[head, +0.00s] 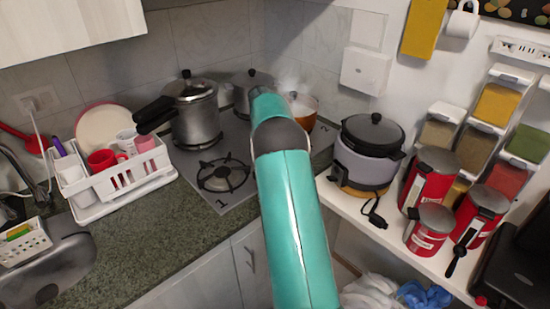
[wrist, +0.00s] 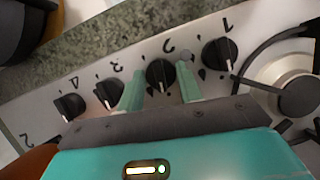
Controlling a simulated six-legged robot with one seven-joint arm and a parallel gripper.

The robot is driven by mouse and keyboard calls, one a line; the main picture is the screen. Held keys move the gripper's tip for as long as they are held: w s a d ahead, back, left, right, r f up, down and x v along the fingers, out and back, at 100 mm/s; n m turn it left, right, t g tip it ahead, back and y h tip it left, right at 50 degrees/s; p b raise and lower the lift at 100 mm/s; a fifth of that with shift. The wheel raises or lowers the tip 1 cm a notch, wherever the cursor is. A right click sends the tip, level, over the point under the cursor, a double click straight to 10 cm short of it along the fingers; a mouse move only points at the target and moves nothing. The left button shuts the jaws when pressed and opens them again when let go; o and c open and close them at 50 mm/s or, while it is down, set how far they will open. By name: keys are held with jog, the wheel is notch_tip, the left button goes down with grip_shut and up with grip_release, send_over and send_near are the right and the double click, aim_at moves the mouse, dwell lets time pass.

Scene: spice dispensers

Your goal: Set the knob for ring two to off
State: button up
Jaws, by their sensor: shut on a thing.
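In the wrist view, a row of black knobs runs along the pale cooktop panel (wrist: 240,30), with numbers printed beside them. The knob for ring two (wrist: 160,75) is between the two green fingers of my gripper (wrist: 161,70), and they are shut on it. Its exact pointer angle is hard to read. The knob for ring one (wrist: 220,54) is to the right, and knobs three (wrist: 109,92) and four (wrist: 70,106) are to the left. In the head view my arm hides the gripper and the knobs.
A steel pressure cooker (head: 196,112), another pot (head: 244,92) and a steaming orange pot (head: 302,110) stand on the cooktop. The front burner (head: 222,176) is bare. A white dish rack (head: 120,181) is left, a rice cooker (head: 368,150) right. The front counter (head: 160,250) is clear.

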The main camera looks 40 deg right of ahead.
jog(key=shift+n, duration=0.7)
jog(key=shift+h, duration=0.3)
jog(key=o, duration=1)
jog(key=shift+v, duration=6)
jog(key=shift+a, duration=0.1)
